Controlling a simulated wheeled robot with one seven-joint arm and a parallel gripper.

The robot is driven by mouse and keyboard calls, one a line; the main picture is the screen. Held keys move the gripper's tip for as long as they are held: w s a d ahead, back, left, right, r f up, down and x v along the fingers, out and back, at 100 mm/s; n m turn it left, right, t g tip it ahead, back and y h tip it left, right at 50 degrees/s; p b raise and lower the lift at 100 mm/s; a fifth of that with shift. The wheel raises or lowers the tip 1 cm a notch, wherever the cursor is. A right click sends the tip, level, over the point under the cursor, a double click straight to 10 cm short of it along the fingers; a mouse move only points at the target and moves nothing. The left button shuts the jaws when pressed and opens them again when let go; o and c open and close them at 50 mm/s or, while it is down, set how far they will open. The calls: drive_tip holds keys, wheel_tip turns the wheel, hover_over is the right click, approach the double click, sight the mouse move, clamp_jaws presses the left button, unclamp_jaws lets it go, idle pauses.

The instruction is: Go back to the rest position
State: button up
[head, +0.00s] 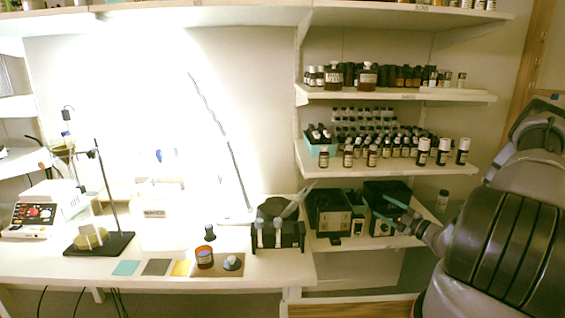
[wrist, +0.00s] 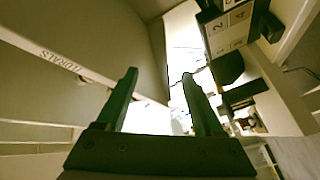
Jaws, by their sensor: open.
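My gripper (head: 380,205) is at the right of the head view, in front of the lower right shelf. Its two green fingers stand apart with nothing between them. In the wrist view my gripper (wrist: 159,75) also shows open and empty. My arm comes in from the right edge of the head view. The fingers overlap a black box (head: 388,188) in the head view; I cannot tell whether they touch it.
A bottle shelf (head: 440,170) is above my gripper. A shelf edge marked FLORALS (wrist: 60,56) runs close by on the left in the wrist view. A white bench (head: 50,262) holds an amber jar (head: 204,258), coloured squares and a lab stand (head: 105,190).

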drive_tip(key=s+a+r+n+g, duration=0.45)
drive_tip(key=r+n, duration=0.35)
drive_tip(key=n, duration=0.2)
drive_tip(key=s+a+r+n+g, duration=0.3)
drive_tip(key=a+r+n+g, duration=0.2)
drive_tip(key=r+n, duration=0.35)
drive_tip(key=s+a+r+n+g, duration=0.45)
drive_tip(key=r+n, duration=0.25)
drive_tip(key=n, duration=0.4)
drive_tip(key=s+d+r+n+t+h, duration=0.2)
drive_tip(key=s+r+n+t+h, duration=0.3)
drive_tip(key=s+r+n, duration=1.2)
drive_tip(key=n+h, duration=0.3)
drive_tip(key=shift+s+n+t+h, duration=0.15)
drive_tip(key=shift+n+t+h, duration=0.15)
drive_tip(key=shift+n, duration=0.05)
